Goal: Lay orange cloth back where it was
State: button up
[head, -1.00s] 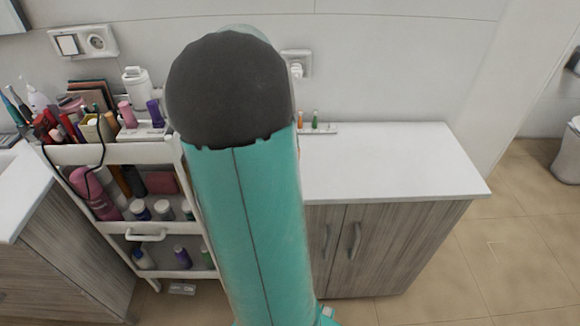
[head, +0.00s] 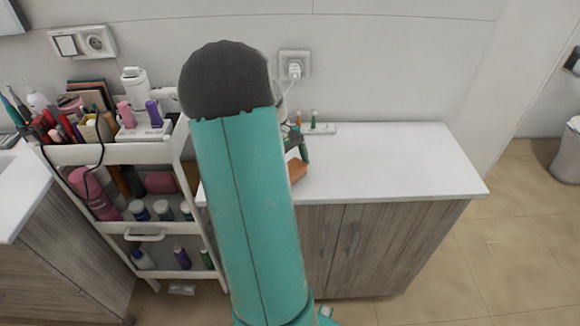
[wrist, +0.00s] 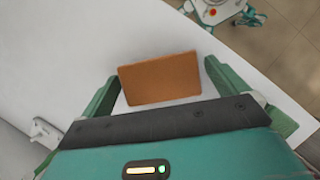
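The orange cloth (wrist: 160,78) shows as a flat, folded rectangle in the wrist view. It lies between the two green fingers of my gripper (wrist: 161,78), over the white countertop (wrist: 60,60). The fingers are wide apart, one at each short side of the cloth, with a narrow gap visible at the right finger. In the head view the cloth (head: 297,171) is partly hidden behind my arm, at the left part of the countertop (head: 390,165). My gripper (head: 302,152) is mostly hidden there too. I cannot tell whether the cloth touches the counter.
A white cart (head: 120,152) full of cosmetics stands left of the counter. A power strip (head: 320,128) with small orange and green items lies at the counter's back, below a wall socket (head: 294,66). The right part of the countertop is clear.

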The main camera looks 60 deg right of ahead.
jog(key=shift+r, duration=0.1)
jog(key=v, duration=1.2)
jog(key=w+a+r+t+h, duration=0.1)
jog(key=w+a+r+t, duration=0.15)
jog(key=w+a, duration=0.45)
jog(key=w+a+r+n+t+h, duration=0.1)
jog(key=a+r+n+t, duration=0.15)
jog(key=a, duration=1.25)
jog(key=s+a+t, duration=0.2)
jog(key=a, duration=0.9)
jog(key=s+a+n+t, duration=0.1)
jog(key=s+a+t, duration=0.1)
jog(key=a, duration=0.9)
jog(key=shift+s+t+y, duration=0.3)
jog(key=shift+s+t, duration=0.1)
jog(key=shift+s, duration=0.15)
jog(key=shift+r, duration=0.15)
